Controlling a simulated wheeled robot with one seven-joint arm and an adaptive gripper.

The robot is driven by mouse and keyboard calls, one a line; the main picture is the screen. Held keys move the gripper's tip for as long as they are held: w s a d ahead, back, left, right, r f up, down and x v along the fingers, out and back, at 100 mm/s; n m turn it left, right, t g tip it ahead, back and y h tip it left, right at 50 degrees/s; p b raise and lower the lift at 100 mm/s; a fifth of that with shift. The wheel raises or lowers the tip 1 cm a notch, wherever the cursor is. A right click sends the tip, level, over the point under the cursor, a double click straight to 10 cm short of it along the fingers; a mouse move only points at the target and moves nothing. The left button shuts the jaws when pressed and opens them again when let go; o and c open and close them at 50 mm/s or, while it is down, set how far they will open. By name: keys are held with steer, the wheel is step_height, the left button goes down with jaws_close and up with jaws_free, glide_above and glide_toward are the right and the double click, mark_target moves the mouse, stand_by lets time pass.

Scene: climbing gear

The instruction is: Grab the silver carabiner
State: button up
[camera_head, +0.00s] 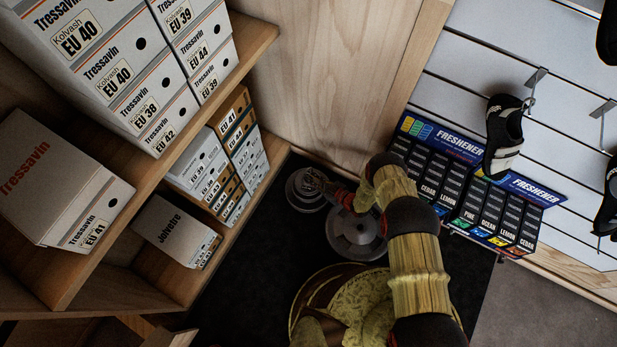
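I cannot make out a silver carabiner in the head view. My yellow and dark arm rises from the lower right and bends over to the left. My gripper (318,184) is at its end, small and dark, over a grey round stepped object (302,204). Its fingers blend into the grey and dark behind them, so I cannot tell whether they are open or hold anything. A second, larger grey round object (352,246) lies just right of and below the first, partly hidden by my arm.
A wooden shelf (245,50) with shoe boxes (112,75) fills the left. A freshener display (470,190) and a hanging shoe (503,135) are on the slatted wall at right, close to my arm. A dark mat (250,260) covers the floor between.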

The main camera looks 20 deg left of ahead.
steer(key=b+x, duration=0.3)
steer(key=x, duration=0.6)
steer(key=shift+a+f, duration=0.1)
steer(key=shift+f, duration=0.1)
steer(key=shift+w+a, duration=0.1)
steer(key=shift+a, duration=0.05)
steer(key=shift+r, duration=0.1)
jaws_close()
